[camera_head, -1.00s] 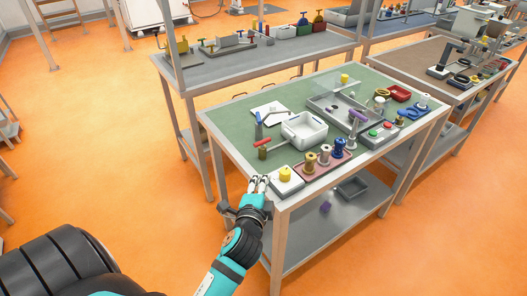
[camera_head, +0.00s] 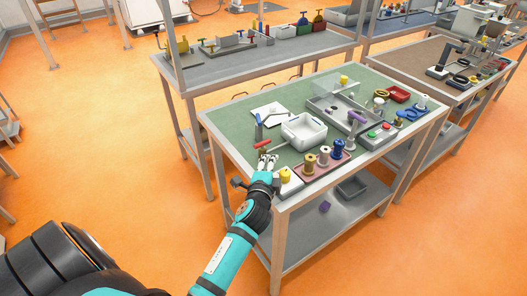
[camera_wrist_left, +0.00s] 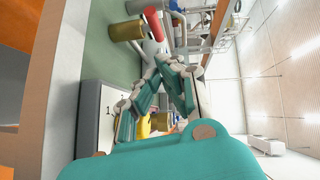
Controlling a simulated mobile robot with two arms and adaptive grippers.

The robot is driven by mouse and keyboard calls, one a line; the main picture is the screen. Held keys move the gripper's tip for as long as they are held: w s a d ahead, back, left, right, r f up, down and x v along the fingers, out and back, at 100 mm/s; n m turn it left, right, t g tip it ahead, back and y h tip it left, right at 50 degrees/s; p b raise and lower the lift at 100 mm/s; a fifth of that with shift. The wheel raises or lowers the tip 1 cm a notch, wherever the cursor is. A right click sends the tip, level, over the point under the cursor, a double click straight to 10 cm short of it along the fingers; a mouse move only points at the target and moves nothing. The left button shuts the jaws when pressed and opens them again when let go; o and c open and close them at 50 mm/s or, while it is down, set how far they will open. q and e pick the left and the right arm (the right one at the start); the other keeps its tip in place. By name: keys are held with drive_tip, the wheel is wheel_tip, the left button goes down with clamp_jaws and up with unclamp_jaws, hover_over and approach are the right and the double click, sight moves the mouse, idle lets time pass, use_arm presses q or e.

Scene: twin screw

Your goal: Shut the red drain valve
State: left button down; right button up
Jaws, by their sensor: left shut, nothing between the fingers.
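The drain valve has a red lever handle (camera_head: 263,145) on a brass body at the front left of the green-topped bench in the head view. In the left wrist view, which is turned sideways, its brass cylinder (camera_wrist_left: 127,31) and red handle (camera_wrist_left: 152,24) show beyond the fingers. My left gripper (camera_head: 267,158) is shut and empty, just in front of the valve and over the bench's front edge area. In the wrist view its fingers (camera_wrist_left: 157,62) converge near the red handle; I cannot tell whether they touch it. My right gripper is not in view.
A white bin (camera_head: 304,131) stands right of the valve. A box with a yellow button (camera_head: 286,174) is close beside my gripper on the right, next to a tray of spools (camera_head: 323,155). A blue-handled tool (camera_head: 258,130) is behind the valve.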

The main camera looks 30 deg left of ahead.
sight(262, 145)
use_arm(q)
drive_tip(key=w+a, duration=0.1)
drive_tip(key=w+a+p, duration=0.1)
drive_tip(key=a, duration=0.1)
drive_tip(key=shift+w+f, duration=0.3)
drive_tip(key=shift+w+a+f, duration=0.2)
drive_tip(key=shift+a, duration=0.45)
